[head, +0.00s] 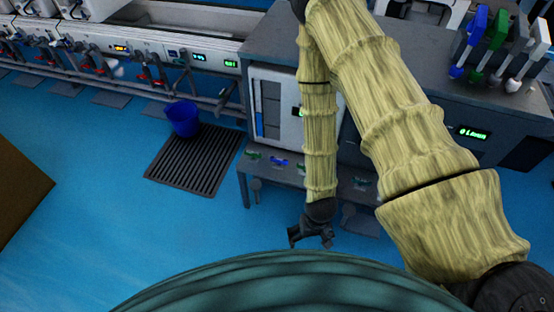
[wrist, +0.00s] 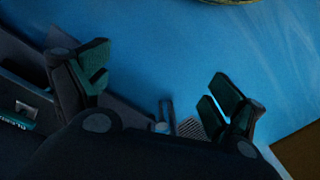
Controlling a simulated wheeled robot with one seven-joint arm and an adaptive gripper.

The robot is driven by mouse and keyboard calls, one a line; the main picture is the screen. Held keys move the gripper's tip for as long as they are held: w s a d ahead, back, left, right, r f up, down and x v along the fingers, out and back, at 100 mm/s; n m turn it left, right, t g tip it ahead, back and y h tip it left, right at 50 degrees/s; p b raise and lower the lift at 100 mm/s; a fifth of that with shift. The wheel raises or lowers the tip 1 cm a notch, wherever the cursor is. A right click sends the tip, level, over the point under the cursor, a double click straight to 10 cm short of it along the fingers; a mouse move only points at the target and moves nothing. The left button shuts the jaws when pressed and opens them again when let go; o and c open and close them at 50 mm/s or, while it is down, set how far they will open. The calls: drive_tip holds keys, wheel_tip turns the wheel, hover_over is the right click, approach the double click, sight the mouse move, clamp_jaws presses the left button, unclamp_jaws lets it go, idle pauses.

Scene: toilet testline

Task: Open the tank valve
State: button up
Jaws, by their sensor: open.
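My gripper (head: 311,238) hangs low in front of the grey bench, pointing down. In the wrist view its two fingers (wrist: 165,88) are spread wide with nothing between them but blue floor. Small coloured valve handles sit along the low ledge of the bench: a green handle (head: 253,155) and a blue handle (head: 280,162) left of my forearm. A further small fitting (head: 361,183) is right of it. My gripper is below and apart from these handles. I cannot tell which one is the tank valve, and my arm hides part of the ledge.
A blue bucket (head: 183,118) stands by a dark floor grate (head: 195,158). Red-handled valves (head: 158,82) line the pipework at the upper left. Blue, green and white handles (head: 495,45) stand on the bench top at right.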

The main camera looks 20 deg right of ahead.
drive_tip(key=w+f+m+b, duration=0.1)
drive_tip(key=w+f+b, duration=0.25)
drive_tip(key=w, duration=0.65)
drive_tip(key=w+f+m+b, duration=0.15)
drive_tip(key=w+b, duration=0.25)
drive_tip(key=w, duration=0.6)
wheel_tip(320, 180, up, 8)
drive_tip(key=m+b, duration=0.3)
drive_tip(key=b, duration=0.5)
hover_over(279, 159)
drive_tip(key=shift+n+h, duration=0.25)
drive_tip(key=shift+h, duration=0.05)
wheel_tip(279, 159, down, 11)
drive_tip(key=shift+w+r+b, duration=0.1)
drive_tip(key=shift+r+b, duration=0.05)
drive_tip(key=shift+b, duration=0.55)
drive_tip(key=c, duration=1)
